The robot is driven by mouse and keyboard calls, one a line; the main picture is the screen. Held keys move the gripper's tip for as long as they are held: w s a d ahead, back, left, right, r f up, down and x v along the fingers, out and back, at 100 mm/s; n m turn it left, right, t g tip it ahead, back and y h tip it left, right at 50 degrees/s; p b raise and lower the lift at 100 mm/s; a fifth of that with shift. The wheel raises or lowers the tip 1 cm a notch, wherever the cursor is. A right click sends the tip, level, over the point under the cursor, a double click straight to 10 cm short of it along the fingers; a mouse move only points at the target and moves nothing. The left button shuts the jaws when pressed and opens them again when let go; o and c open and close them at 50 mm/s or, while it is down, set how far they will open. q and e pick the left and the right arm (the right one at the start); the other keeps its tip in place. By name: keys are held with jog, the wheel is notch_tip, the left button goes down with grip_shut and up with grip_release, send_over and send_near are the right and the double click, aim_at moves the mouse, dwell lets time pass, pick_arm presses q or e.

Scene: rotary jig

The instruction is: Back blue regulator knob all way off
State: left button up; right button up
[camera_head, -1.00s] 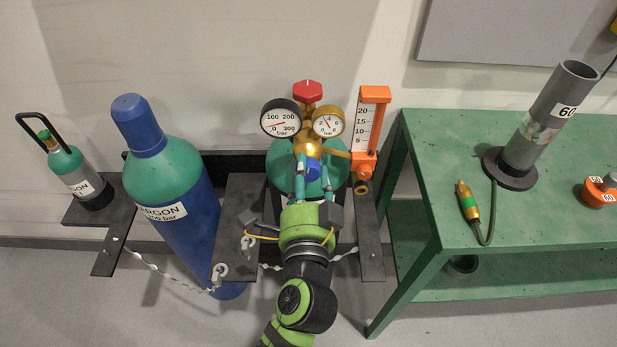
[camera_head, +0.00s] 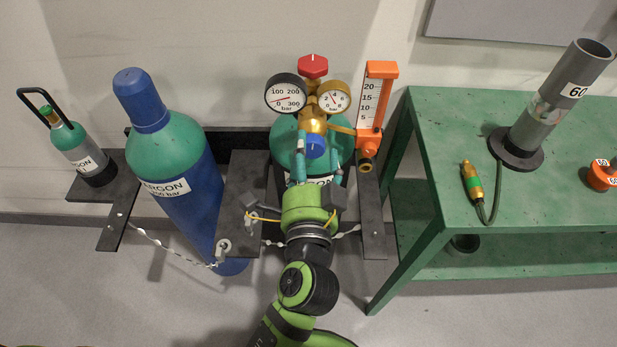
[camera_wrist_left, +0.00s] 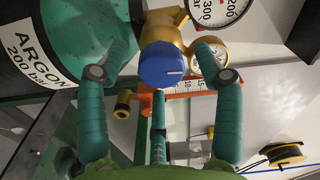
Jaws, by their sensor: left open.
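The blue regulator knob (camera_head: 316,146) sits on the front of the brass regulator (camera_head: 313,115), below its two gauges. In the left wrist view the knob (camera_wrist_left: 164,65) shows a short white line on its face. My left gripper (camera_head: 318,160) is open in front of the regulator. Its teal fingers stand on either side of the knob, with visible gaps in the left wrist view (camera_wrist_left: 150,62), and hold nothing. The red valve handle (camera_head: 313,67) is above the gauges. My right gripper is not in view.
The orange flowmeter (camera_head: 378,100) stands close to the regulator's right. A blue-and-green argon cylinder (camera_head: 175,165) is at left, with a small cylinder (camera_head: 78,145) beyond it. A green bench (camera_head: 450,130) at right holds a grey tube (camera_head: 555,105).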

pick_arm(q)
jog(key=s, duration=1.1)
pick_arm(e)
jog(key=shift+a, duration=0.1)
pick_arm(q)
jog(key=shift+w+a+r, duration=0.1)
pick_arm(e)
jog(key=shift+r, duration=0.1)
